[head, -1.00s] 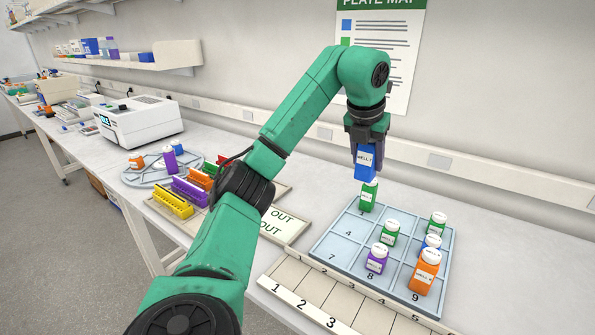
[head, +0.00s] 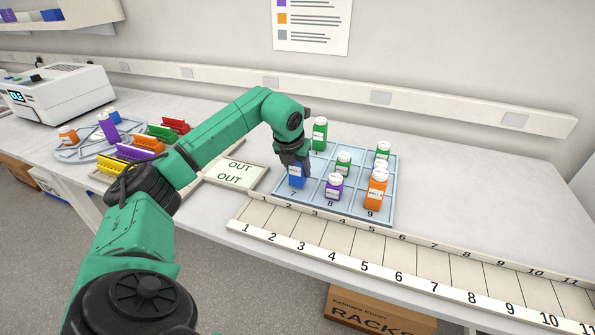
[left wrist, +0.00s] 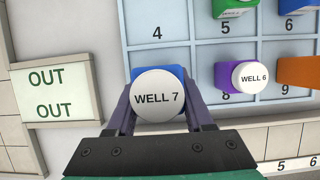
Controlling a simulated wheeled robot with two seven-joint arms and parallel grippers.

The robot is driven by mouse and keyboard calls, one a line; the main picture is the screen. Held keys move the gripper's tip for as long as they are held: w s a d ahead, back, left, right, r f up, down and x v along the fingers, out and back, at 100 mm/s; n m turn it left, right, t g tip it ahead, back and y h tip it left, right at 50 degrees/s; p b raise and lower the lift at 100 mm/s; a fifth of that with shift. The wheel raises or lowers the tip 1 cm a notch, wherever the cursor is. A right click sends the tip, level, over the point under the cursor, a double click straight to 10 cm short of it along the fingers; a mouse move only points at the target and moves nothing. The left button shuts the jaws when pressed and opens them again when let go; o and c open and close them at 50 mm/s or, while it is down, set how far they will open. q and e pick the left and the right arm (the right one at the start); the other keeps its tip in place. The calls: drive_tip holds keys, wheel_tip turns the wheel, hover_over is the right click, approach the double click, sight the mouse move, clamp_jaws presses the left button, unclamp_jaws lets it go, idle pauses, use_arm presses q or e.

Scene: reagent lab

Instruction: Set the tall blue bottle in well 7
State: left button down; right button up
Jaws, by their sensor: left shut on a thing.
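The tall blue bottle (head: 296,177) is upright at the front-left cell, well 7, of the pale blue plate (head: 351,208). In the left wrist view its white cap (left wrist: 158,96) reads "WELL 7". My left gripper (head: 295,163) is shut on the bottle from above, with a finger on each side of it in the left wrist view (left wrist: 160,112). The number 7 shows just in front of the bottle in the head view. I cannot tell whether its base touches the well floor. My right gripper is not in view.
A purple bottle (head: 334,187) stands in well 8, and an orange bottle (head: 376,189) in well 9. Several green bottles stand farther back; well 4 (left wrist: 158,57) is empty. An OUT tray (head: 236,173) lies left, and a numbered rack (head: 380,250) runs along the front.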

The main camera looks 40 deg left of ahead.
use_arm(q)
drive_tip(key=shift+f, duration=0.7)
drive_tip(key=shift+c, duration=1.4)
unclamp_jaws()
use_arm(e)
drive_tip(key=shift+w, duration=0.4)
